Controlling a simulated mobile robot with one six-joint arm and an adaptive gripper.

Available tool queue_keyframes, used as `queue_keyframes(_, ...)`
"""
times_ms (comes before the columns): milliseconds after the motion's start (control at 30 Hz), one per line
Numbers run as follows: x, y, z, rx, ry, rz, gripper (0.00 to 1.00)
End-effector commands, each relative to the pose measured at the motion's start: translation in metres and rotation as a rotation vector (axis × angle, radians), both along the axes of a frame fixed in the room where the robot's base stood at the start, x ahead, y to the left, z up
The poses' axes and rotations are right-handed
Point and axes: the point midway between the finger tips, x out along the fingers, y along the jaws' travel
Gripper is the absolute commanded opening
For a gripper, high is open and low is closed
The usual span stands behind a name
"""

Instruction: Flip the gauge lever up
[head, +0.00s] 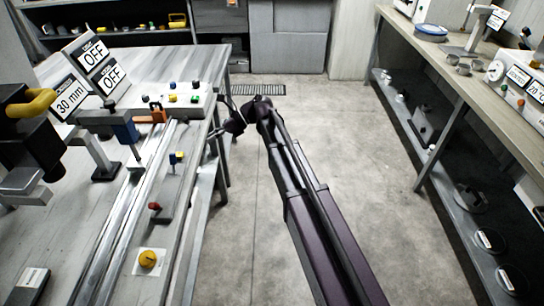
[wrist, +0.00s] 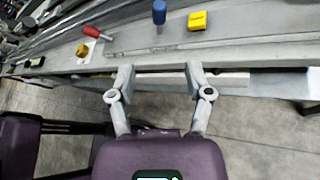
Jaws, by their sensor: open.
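Two levers stand on the plate along the bench's front: one with a blue tip (head: 179,154) beside a small yellow block (head: 172,159), one with a red tip (head: 154,206) nearer. I cannot tell which is the gauge lever. In the wrist view the blue lever (wrist: 159,14) stands upright just beyond the fingers, with the yellow block (wrist: 197,20) to its right. The red lever (wrist: 92,31) leans at the left. My gripper (wrist: 159,72) is open and empty, its fingers apart at the bench's front edge. In the head view my gripper (head: 214,134) is beside the bench edge, partly hidden.
A yellow knob (head: 148,259) sits at the bench's near end. A white box with coloured buttons (head: 172,99) and two OFF signs (head: 103,66) stand farther back. Long rails run along the bench. A second bench (head: 440,62) stands right; the floor (head: 370,150) between is clear.

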Motion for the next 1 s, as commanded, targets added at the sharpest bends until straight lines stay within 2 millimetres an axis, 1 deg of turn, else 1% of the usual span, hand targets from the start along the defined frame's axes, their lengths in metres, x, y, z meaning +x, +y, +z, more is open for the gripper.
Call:
queue_keyframes(33,-0.005,-0.005,0.001,-0.009,-0.033,0.006,0.65)
queue_keyframes(567,-0.028,-0.051,-0.013,-0.114,-0.371,0.117,0.65)
queue_keyframes(1000,-0.047,-0.092,-0.02,-0.207,-0.625,0.261,0.65)
